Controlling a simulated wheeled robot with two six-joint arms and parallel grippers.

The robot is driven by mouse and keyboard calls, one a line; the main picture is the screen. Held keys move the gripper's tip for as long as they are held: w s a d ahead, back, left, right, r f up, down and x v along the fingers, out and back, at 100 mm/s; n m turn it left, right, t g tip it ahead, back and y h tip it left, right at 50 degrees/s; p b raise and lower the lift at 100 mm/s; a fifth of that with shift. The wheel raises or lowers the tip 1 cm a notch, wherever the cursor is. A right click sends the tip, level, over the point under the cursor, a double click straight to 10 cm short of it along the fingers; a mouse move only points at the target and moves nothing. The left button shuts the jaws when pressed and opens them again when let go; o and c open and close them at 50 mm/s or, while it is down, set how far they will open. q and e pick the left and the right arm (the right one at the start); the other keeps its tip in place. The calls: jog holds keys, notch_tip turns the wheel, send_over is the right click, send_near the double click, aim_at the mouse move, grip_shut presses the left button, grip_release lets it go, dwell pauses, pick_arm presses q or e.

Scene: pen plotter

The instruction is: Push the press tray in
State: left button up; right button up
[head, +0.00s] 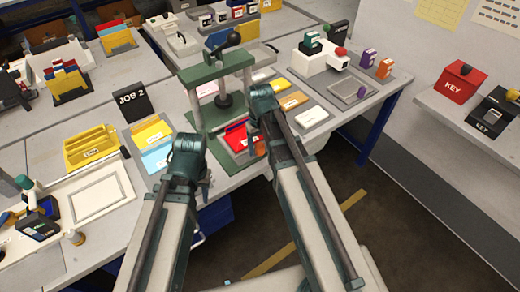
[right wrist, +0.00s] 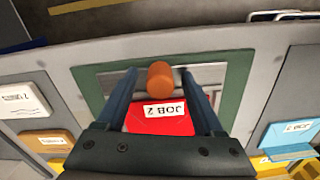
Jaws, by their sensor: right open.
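The green press (head: 198,75) stands on the bench, with a dark ram hanging under its top. Its tray holds a red card (head: 236,138), labelled JOB 2 in the right wrist view (right wrist: 155,121). An orange knob (right wrist: 160,76) shows there at the tray's front side. My right gripper (right wrist: 158,84) is open, its two fingers on either side of the knob; I cannot tell whether they touch it. In the head view my right arm partly covers the tray. My left gripper (head: 205,188) hangs near the bench's front edge, its jaws unclear.
Yellow and blue cards (head: 153,132) lie left of the press, beside a yellow file holder (head: 90,146) and a black JOB 2 sign (head: 133,102). White and orange packs (head: 311,116) lie to the right.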

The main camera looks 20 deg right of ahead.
grip_shut()
dwell(0.3)
dwell(1.1)
